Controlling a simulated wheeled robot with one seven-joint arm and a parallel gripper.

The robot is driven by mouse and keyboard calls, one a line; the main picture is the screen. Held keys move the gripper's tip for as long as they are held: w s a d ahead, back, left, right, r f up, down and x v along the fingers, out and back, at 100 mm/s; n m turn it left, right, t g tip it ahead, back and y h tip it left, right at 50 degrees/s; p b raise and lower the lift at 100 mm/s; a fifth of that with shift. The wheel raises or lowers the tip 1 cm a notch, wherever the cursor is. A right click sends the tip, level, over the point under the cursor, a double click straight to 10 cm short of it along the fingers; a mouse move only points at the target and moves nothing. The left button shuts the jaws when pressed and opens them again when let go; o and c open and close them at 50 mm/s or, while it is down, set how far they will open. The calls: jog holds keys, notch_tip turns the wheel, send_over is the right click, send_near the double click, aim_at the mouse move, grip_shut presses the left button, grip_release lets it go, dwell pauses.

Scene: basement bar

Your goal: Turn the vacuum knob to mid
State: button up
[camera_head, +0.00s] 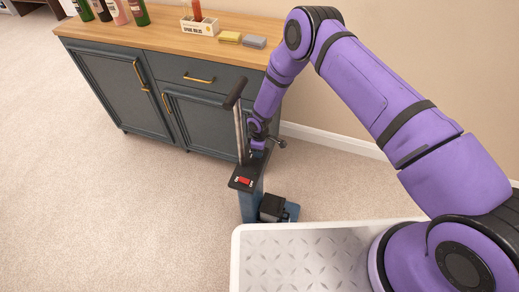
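An upright device with a dark handle (236,93), a silver tube (240,132) and a blue body (250,206), apparently the vacuum, stands on the carpet in front of the cabinet. Its black top (238,186) carries a small red part with a pale edge (243,181); whether this is the knob I cannot tell. My purple arm reaches down from the right. My gripper (262,149) is just right of the tube and above the black top. Its fingers are small, dark and partly hidden, so I cannot tell its opening or whether it touches anything.
A dark cabinet (130,75) with a wooden top (160,38) stands behind the vacuum. Bottles (118,10), a small box (200,26) and two small blocks (241,40) rest on it. A black box-like part (272,207) sits low at the vacuum's right. Carpet is open at left.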

jog(key=shift+o, duration=1.1)
notch_tip(320, 180, up, 11)
jog(key=shift+f, duration=0.15)
